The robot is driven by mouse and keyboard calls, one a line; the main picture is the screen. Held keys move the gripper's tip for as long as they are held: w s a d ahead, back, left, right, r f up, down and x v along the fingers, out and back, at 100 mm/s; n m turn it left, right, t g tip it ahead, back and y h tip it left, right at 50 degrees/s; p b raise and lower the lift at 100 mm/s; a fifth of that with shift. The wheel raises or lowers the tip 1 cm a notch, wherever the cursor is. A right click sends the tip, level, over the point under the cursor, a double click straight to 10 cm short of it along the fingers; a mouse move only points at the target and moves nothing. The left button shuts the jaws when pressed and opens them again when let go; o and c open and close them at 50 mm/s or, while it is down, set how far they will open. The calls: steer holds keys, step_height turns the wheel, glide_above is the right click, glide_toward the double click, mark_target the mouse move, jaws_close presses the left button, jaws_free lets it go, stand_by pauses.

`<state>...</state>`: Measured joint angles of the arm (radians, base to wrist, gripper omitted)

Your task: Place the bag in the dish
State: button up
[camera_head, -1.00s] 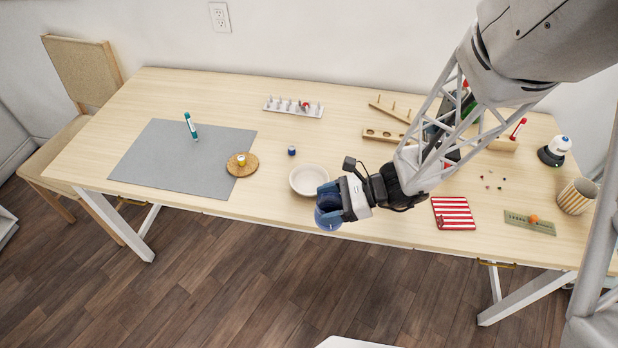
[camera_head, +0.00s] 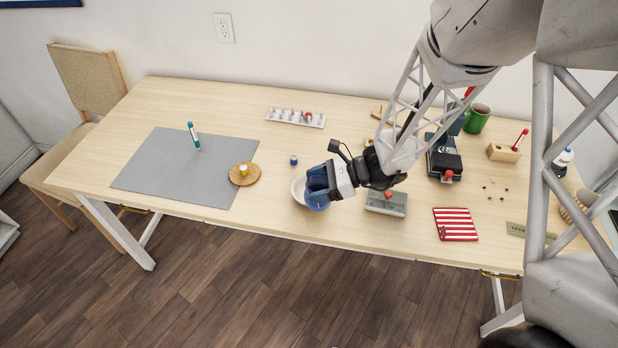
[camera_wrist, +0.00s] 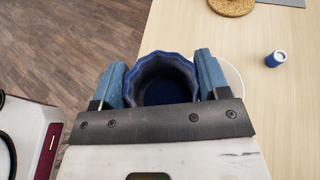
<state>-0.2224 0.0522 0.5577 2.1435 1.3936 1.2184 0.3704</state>
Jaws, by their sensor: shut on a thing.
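The blue bag (camera_head: 318,206) is a round, open-topped pouch with a wavy rim. In the wrist view the bag (camera_wrist: 163,80) is between the two blue fingers of my gripper (camera_wrist: 163,85), with its dark inside facing the camera. In the head view my gripper (camera_head: 318,190) is shut on it, over the front right part of the white dish (camera_head: 297,190). Only the dish's left side shows there. In the wrist view part of the dish (camera_wrist: 234,78) shows beyond the right finger. I cannot tell how high the bag is above the dish.
A small blue spool (camera_head: 294,160) stands behind the dish. The table's front edge is close.

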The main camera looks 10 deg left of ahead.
steer(key=w+a, duration=0.3)
steer(key=w, duration=0.2)
steer(key=shift+w+f, duration=0.15)
steer(key=shift+f, duration=0.1)
steer(key=shift+f, duration=0.1)
steer(key=shift+f, duration=1.65)
steer(key=shift+f, duration=0.1)
steer(key=o, duration=0.9)
steer(key=shift+v, duration=6.05)
